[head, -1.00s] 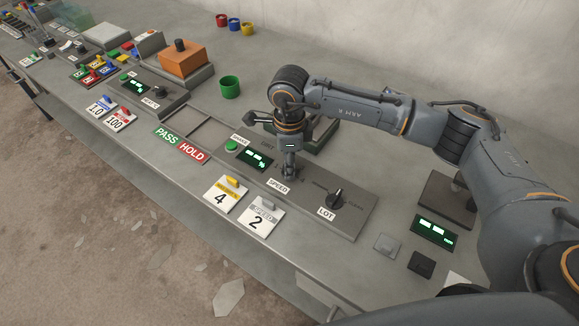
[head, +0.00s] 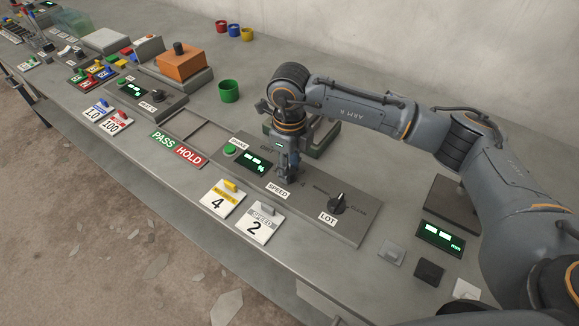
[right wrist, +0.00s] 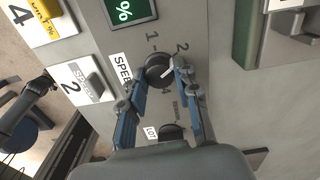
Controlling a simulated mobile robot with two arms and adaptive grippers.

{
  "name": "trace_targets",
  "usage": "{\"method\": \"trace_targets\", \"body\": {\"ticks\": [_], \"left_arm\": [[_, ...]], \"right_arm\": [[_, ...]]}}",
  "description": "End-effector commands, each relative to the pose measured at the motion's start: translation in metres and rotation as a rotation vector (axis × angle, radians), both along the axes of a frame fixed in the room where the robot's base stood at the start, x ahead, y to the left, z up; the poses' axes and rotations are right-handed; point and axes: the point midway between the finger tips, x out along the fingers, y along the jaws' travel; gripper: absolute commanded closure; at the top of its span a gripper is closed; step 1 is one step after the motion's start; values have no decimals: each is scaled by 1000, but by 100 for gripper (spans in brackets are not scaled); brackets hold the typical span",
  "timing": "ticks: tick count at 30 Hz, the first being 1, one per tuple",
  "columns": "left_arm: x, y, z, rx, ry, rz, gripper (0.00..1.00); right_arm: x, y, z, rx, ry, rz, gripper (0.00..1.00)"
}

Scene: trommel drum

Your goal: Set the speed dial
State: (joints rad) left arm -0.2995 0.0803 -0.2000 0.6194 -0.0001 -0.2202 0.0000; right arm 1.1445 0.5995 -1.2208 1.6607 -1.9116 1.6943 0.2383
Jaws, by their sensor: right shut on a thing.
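The speed dial (right wrist: 158,67) is a round dark knob with a white pointer line, on a grey panel (head: 310,216). The pointer's exact setting is hard to tell. My right gripper (head: 289,176) comes down over the dial from above. In the right wrist view its two blue-grey fingers (right wrist: 160,80) stand on either side of the knob, shut on it. In the head view they hide the dial. A "SPEED 2" card (head: 261,224) lies in front of the panel. My left gripper is not in view.
The lot knob (head: 338,203) stands right of the speed dial. A green button (head: 230,150) and a lit display (head: 254,162) are to its left. A yellow-tabbed card (head: 222,200) lies next to the speed card. A green cup (head: 229,91) stands behind.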

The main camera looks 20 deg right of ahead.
Motion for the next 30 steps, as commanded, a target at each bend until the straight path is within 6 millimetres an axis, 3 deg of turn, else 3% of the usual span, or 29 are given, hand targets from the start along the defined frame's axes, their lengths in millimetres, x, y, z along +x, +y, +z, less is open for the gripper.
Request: {"method": "trace_targets", "body": {"ticks": [11, 12, 15, 25, 30], "left_arm": [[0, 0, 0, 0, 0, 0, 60], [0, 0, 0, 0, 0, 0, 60], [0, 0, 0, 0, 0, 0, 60], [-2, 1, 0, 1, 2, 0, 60], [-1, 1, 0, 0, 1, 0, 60]], "right_arm": [[0, 0, 0, 0, 0, -3, 100], [0, 0, 0, 0, 0, -3, 61], [0, 0, 0, 0, 0, -2, 46], [0, 0, 3, 1, -1, -2, 46], [1, 0, 26, 1, -4, -3, 46]]}}
